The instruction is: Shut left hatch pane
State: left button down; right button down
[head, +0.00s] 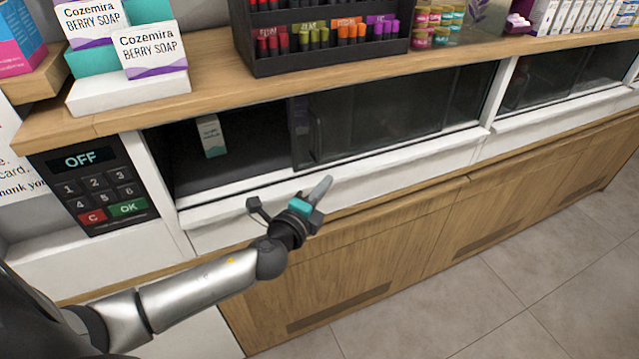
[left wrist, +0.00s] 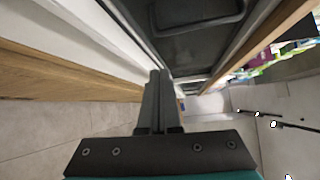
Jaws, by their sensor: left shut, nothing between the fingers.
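The left hatch under the counter top stands partly open in the head view. Its dark glass pane (head: 390,112) is slid to the right, and the left part of the opening (head: 240,165) is uncovered. The pane's left edge has a dark handle (head: 316,133). My left gripper (head: 321,188) is shut and empty, in front of the white sill and just below the pane's left edge. In the left wrist view the shut fingers (left wrist: 158,100) point along the hatch front, with a dark recessed handle (left wrist: 200,15) above them. My right gripper is not in view.
A small box (head: 211,136) stands inside the open part. A keypad (head: 93,185) reading OFF is left of the hatch. Soap boxes (head: 150,50) and a lipstick rack (head: 320,40) stand on the counter. Another hatch (head: 560,80) is at right. The floor in front is clear.

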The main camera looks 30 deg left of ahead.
pick_arm(q)
jog(key=w+a, duration=0.3)
jog(key=w, duration=0.2)
jog(key=shift+a+p, duration=0.15)
jog(key=shift+p, duration=0.25)
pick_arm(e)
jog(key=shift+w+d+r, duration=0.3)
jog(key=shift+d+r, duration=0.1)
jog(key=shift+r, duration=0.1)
pick_arm(q)
jog(key=shift+f, duration=0.15)
